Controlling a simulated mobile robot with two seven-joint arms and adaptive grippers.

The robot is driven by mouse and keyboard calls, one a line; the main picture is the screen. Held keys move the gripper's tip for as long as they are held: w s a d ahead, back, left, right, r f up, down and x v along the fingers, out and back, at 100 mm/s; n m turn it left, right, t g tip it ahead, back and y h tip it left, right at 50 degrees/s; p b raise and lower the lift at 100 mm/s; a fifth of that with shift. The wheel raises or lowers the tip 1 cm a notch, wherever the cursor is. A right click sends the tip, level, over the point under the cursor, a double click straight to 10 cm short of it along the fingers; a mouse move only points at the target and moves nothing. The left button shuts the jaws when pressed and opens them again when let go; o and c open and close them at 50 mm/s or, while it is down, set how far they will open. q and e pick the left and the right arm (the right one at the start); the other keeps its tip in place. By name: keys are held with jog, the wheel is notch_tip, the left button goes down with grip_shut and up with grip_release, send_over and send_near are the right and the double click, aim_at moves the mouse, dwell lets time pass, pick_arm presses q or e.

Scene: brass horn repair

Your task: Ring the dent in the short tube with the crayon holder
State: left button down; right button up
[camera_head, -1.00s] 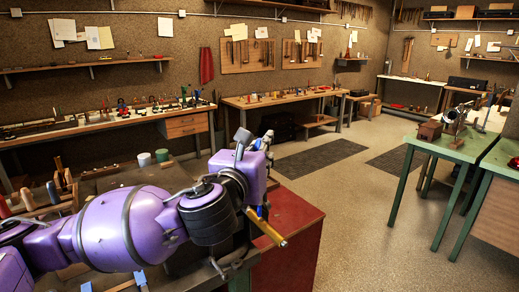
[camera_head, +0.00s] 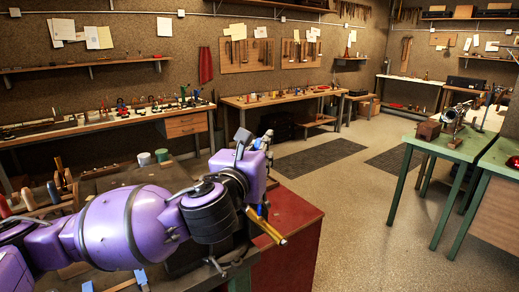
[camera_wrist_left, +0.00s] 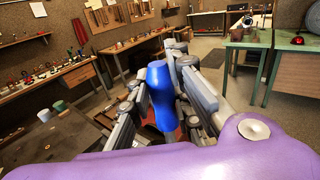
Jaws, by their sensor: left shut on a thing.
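My left gripper (camera_wrist_left: 160,75) is shut on a blue handle (camera_wrist_left: 161,92), likely the crayon holder. The handle stands between the fingers in the left wrist view; its working end is hidden. In the head view my left gripper (camera_head: 264,150) is seen side-on above a red cabinet. A bit of blue and a brass-coloured rod (camera_head: 270,230) show below it; I cannot tell whether the rod is part of the held thing. A metal horn-like piece (camera_head: 455,112) is on the far green table at the right. I cannot make out the short tube's dent. My right gripper is not in view.
The red cabinet (camera_head: 294,218) stands below my left wrist. Green tables (camera_head: 440,146) stand at the right, with a brown box (camera_head: 428,130) on the nearer corner. Wooden benches (camera_head: 275,99) line the wall. The floor between, with dark mats (camera_head: 320,159), is clear.

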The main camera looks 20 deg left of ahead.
pick_arm(q)
jog(key=shift+f, duration=0.65)
dwell(0.5)
jog(key=shift+w+a, duration=0.1)
dwell(0.3)
jog(key=shift+w+f, duration=0.1)
jog(key=shift+w, duration=0.15)
dwell(0.4)
jog(key=shift+w+d, duration=0.2)
jog(key=shift+w, duration=0.15)
dwell(0.4)
jog(key=shift+r, duration=0.3)
jog(key=shift+r, duration=2.9)
